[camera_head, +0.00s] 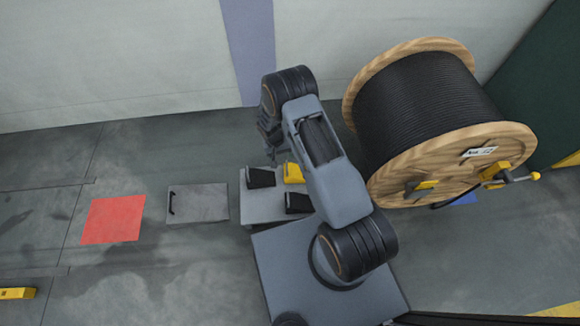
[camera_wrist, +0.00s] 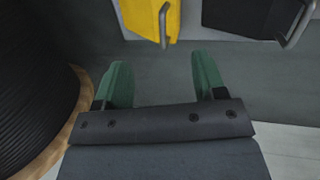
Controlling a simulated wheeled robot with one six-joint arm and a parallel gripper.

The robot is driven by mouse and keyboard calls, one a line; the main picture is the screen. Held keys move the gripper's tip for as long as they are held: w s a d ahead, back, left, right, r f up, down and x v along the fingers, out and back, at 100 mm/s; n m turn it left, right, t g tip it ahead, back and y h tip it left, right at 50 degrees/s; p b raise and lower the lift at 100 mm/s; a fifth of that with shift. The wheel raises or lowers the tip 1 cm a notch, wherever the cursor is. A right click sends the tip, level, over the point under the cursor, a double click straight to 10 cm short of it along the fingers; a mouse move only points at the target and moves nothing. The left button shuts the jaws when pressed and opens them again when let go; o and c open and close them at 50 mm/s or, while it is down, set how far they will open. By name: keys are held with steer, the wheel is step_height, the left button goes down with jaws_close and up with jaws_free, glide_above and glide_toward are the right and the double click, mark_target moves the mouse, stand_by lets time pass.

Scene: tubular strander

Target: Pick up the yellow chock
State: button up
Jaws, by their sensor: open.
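The yellow chock (camera_head: 293,173) sits on a low pale platform (camera_head: 262,209), partly hidden behind my arm. In the wrist view the yellow chock (camera_wrist: 148,17) is at the top edge, cut off by the frame, with a grey bar handle on its near side. My gripper (camera_wrist: 159,70) has two green fingers spread apart with nothing between them. The chock is beyond the fingertips, apart from them. In the head view my gripper (camera_head: 271,146) hangs above and left of the chock, partly hidden by the arm.
Two black chocks (camera_head: 260,177) (camera_head: 298,202) share the platform; one black chock (camera_wrist: 252,14) shows right of the yellow one in the wrist view. A large wooden cable reel (camera_head: 440,120) stands close on the right. A grey floor plate (camera_head: 198,203) and red patch (camera_head: 113,219) lie left.

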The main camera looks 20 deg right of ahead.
steer(key=w+r, duration=0.1)
steer(key=w, duration=0.2)
steer(key=m+b, duration=0.1)
steer(key=b, duration=0.2)
glide_toward(298, 171)
steer(key=shift+t, duration=0.4)
steer(key=a, duration=0.1)
steer(key=w+a, duration=0.1)
steer(key=a+f, duration=0.1)
steer(key=a, duration=0.1)
steer(key=shift+w+a, duration=0.1)
steer(key=shift+w, duration=0.15)
steer(key=shift+s+d+f+b, duration=0.15)
steer(key=shift+f+b, duration=0.3)
steer(key=shift+f, duration=0.45)
steer(key=shift+s+d+f+b, duration=0.15)
steer(key=shift+f+b, duration=0.25)
steer(key=shift+f, duration=0.5)
steer(key=shift+d+f+b, duration=0.2)
steer(key=shift+f+b, duration=0.25)
steer(key=shift+f, duration=0.4)
steer(key=shift+c, duration=0.4)
jaws_close()
